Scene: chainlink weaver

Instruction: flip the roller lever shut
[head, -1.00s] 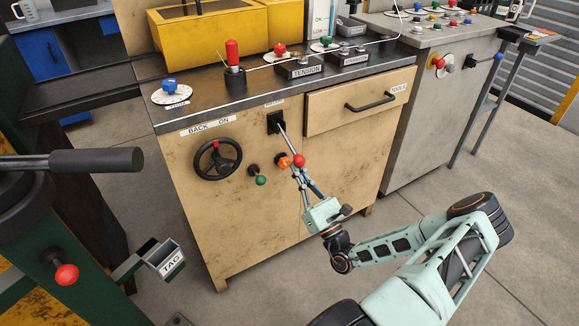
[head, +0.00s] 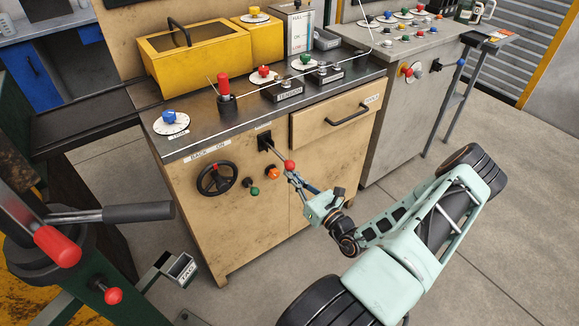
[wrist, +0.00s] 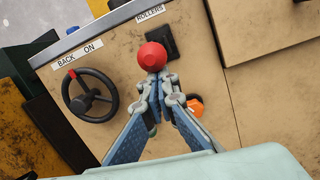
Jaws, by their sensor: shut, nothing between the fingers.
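The roller lever is a metal rod with a red ball knob (head: 289,165), sticking out from a black slotted plate (head: 265,142) on the tan cabinet front. In the wrist view the red knob (wrist: 152,57) covers part of the black plate (wrist: 166,42), under the ROLLERS label (wrist: 150,12). My gripper (head: 291,178) is shut and empty, with its fingertips just below the knob. In the wrist view the fingertips (wrist: 157,84) meet at the knob's lower edge; whether they touch it I cannot tell. The knob hides most of the rod there.
A black handwheel (head: 216,180) is left of the lever. An orange knob (head: 272,172) and a green knob (head: 254,191) sit close below it. A drawer handle (head: 348,114) juts out at upper right. A machine with a dark handle (head: 140,213) stands at near left.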

